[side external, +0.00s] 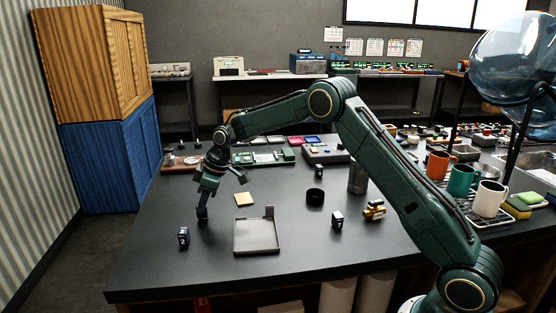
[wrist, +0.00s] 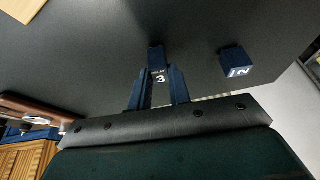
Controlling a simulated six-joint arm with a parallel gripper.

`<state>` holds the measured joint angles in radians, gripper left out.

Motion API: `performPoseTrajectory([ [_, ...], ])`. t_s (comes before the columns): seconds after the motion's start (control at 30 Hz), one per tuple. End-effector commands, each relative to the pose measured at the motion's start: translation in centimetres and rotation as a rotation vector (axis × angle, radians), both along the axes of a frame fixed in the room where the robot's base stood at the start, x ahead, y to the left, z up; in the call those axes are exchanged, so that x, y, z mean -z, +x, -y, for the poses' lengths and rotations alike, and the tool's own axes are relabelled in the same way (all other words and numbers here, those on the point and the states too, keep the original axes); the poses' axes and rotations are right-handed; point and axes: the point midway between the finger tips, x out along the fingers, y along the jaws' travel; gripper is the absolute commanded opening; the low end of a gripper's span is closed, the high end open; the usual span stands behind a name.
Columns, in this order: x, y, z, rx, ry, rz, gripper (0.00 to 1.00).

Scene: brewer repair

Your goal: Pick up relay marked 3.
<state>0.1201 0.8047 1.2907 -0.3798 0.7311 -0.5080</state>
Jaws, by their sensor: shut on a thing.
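The relay marked 3 (wrist: 157,60) is a small dark blue block with a white 3 on its face. It sits between the fingertips of my gripper (wrist: 160,82), which is shut on it. In the side view my gripper (side external: 202,208) points down at the left part of the table, with its tip at or just above the surface; I cannot tell if the relay touches the table. Another dark blue relay (side external: 183,237) stands apart on the table, nearer the front edge. It also shows in the wrist view (wrist: 236,64) with a white mark, turned sideways.
A grey tray (side external: 257,250) lies right of my gripper, with a tan square pad (side external: 243,199) behind it. More small dark relays (side external: 337,220) (side external: 319,170), a black round cup (side external: 315,197) and a yellow part (side external: 374,209) stand further right. A green board (side external: 264,157) lies behind.

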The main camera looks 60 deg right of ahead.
Motion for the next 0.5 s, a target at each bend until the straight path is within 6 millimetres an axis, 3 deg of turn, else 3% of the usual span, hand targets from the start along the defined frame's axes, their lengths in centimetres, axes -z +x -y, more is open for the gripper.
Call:
performPoseTrajectory([
  [0.5, -6.9, 0.1, 0.0, 0.0, 0.0, 0.005, 0.0],
])
